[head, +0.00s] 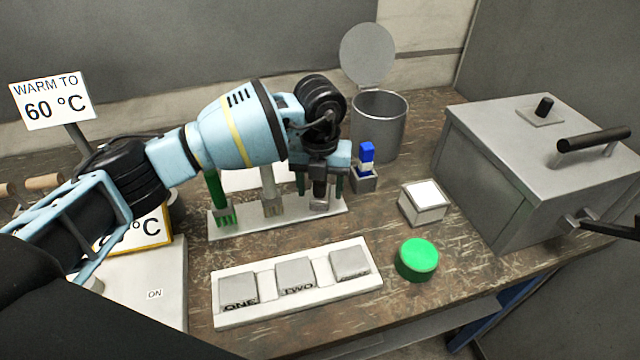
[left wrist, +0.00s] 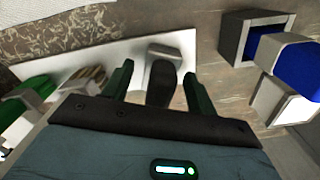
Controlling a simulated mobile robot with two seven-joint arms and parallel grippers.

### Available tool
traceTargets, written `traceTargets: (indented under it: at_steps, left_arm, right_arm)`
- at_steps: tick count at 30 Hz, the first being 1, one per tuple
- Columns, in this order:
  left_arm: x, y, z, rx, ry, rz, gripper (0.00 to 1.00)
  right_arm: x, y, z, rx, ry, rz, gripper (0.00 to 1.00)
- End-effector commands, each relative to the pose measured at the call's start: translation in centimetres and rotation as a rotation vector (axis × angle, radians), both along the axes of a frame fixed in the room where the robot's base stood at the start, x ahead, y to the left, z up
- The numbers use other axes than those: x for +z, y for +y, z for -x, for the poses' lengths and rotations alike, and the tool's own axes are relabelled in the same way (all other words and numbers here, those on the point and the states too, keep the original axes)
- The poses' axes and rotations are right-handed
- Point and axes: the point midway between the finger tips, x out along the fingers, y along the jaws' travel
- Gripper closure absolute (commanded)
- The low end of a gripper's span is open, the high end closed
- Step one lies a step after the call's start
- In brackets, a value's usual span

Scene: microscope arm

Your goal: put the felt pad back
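I cannot tell for sure which thing is the felt pad; a tool with a dark, rounded end (left wrist: 162,82) stands at the right end of a white rack (head: 240,228). My left gripper (head: 320,186) is above that tool, pointing down. In the left wrist view, my left gripper's dark green fingers (left wrist: 158,88) stand apart on either side of the dark end, with gaps on both sides. The gripper is open, and its fingers and body partly hide the tool.
The rack also holds a green tool (head: 218,200) and a grey one (head: 269,190). A blue-topped piece in a small holder (head: 364,182), a white-topped box (head: 423,203), a metal can (head: 379,128), a green disc (head: 416,259) and a grey lidded box (head: 480,170) stand nearby.

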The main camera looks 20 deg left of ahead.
Motion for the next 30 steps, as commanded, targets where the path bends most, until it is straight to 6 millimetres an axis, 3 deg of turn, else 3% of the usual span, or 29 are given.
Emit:
traceTargets:
  at_steps: [10,24,30]
  left_arm:
    - [1.0,0.0,0.0,0.0,-0.001,0.001,0.42]
    - [9.6,0.0,-0.1,0.0,-0.002,0.0,0.42]
    - [11.8,0.0,-0.1,0.001,-0.001,0.0,0.42]
  right_arm:
    - [0.0,0.0,0.0,0.0,0.0,0.0,0.64]
    - [0.3,0.0,-0.1,0.001,-0.004,0.001,0.64]
    - [0.3,-0.1,-0.1,0.002,-0.004,0.001,0.64]
